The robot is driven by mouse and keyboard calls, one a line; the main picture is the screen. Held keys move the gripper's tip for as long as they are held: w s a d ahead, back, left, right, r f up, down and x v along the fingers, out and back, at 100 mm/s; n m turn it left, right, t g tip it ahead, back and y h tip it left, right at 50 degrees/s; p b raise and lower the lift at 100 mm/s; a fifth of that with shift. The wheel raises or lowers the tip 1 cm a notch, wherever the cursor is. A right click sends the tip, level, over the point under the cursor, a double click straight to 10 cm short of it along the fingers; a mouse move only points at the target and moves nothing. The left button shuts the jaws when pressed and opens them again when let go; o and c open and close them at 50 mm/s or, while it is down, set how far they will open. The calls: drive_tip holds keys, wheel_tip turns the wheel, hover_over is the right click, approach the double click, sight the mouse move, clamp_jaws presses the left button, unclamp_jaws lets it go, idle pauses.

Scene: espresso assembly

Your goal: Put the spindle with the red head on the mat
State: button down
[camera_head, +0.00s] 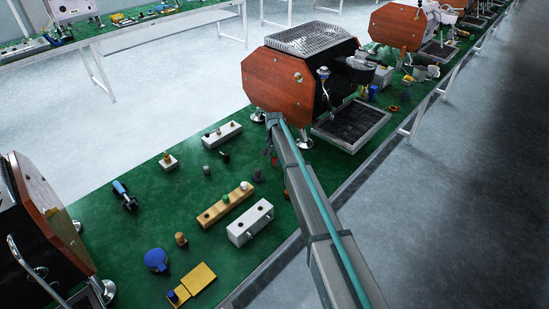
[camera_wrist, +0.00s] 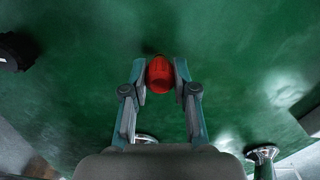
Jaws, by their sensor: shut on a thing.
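The spindle's red head (camera_wrist: 160,76) is between the two fingers of my gripper (camera_wrist: 160,70) in the wrist view. The fingers are shut on it from both sides. The rest of the spindle is hidden under the head. The green mat (camera_wrist: 90,65) fills most of the wrist view below it; I cannot tell whether the spindle touches it. In the head view the mat (camera_head: 150,215) covers the table, and a small bit of red (camera_head: 274,160) shows beside my arm, in front of the brown espresso machine.
An espresso machine (camera_head: 298,80) with metal feet stands just behind my arm. A white block (camera_head: 250,223), a yellow block with pegs (camera_head: 226,204) and a dark spindle (camera_head: 224,156) lie to the left. Bare mat shows between them. A dark part (camera_wrist: 14,50) is at the wrist view's left.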

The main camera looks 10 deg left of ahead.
sight(275, 158)
drive_tip(key=shift+f, duration=0.2)
drive_tip(key=c, duration=0.9)
unclamp_jaws()
drive_tip(key=shift+r, duration=0.15)
wheel_tip(275, 158, up, 12)
drive_tip(key=b, duration=0.3)
